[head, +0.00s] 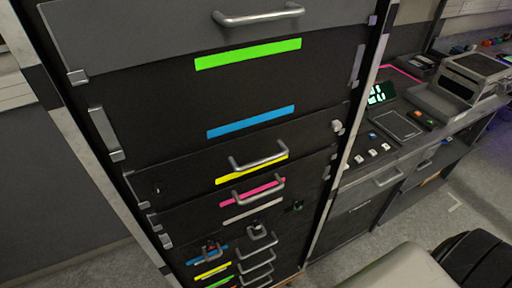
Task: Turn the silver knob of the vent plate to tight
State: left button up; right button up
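A tall dark rack of panels and drawers fills the middle of the head view. A small silver knob (337,126) sits at the right end of the panel with the yellow strip. I cannot tell for sure which panel is the vent plate, or whether this knob is tight or loose. Neither of my grippers shows in this view, and nothing is seen touching the rack.
Silver bar handles stick out from the rack, such as the top handle (258,16) and a middle handle (258,162). A console desk (395,125) with buttons and a lit display (381,93) stands to the right. Grey floor (95,262) shows at lower left.

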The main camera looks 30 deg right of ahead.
aim_at(337, 126)
jog(key=z, duration=1.45)
jog(key=i+l+u, duration=0.1)
jog(key=l, duration=0.35)
jog(key=l+u, duration=0.1)
jog(key=l, duration=0.4)
